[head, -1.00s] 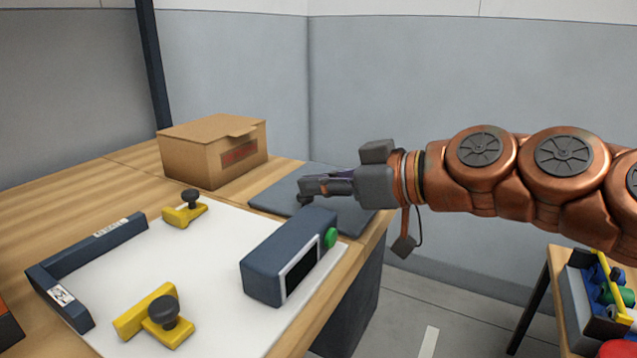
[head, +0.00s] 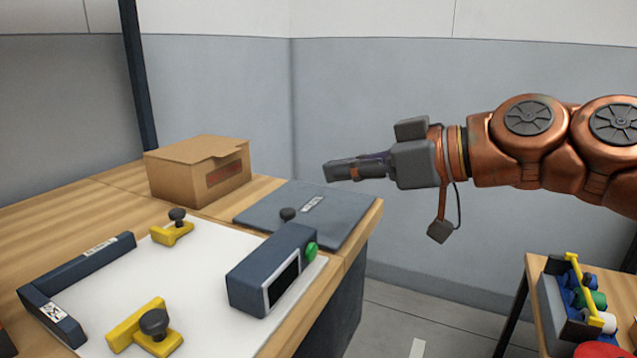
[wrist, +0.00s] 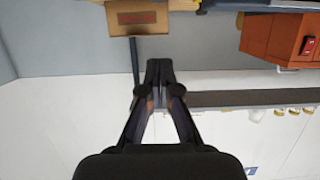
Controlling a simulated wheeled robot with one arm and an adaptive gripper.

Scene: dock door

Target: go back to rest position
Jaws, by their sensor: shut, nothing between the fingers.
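My gripper (head: 328,172) is shut and empty. It is held in the air above the right end of the wooden table (head: 370,213), over the dark grey plate (head: 345,225). It touches nothing in the head view. In the wrist view my gripper (wrist: 158,66) shows its fingers together at the tips, with nothing between them. My copper-coloured arm reaches in from the right edge of the head view, roughly level.
A cardboard box (head: 195,172) stands at the table's back. Yellow clamps (head: 172,232) with black knobs and a dark device with a green button (head: 275,270) sit around a white sheet (head: 215,255). A side table with a bin of parts (head: 555,310) stands at right.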

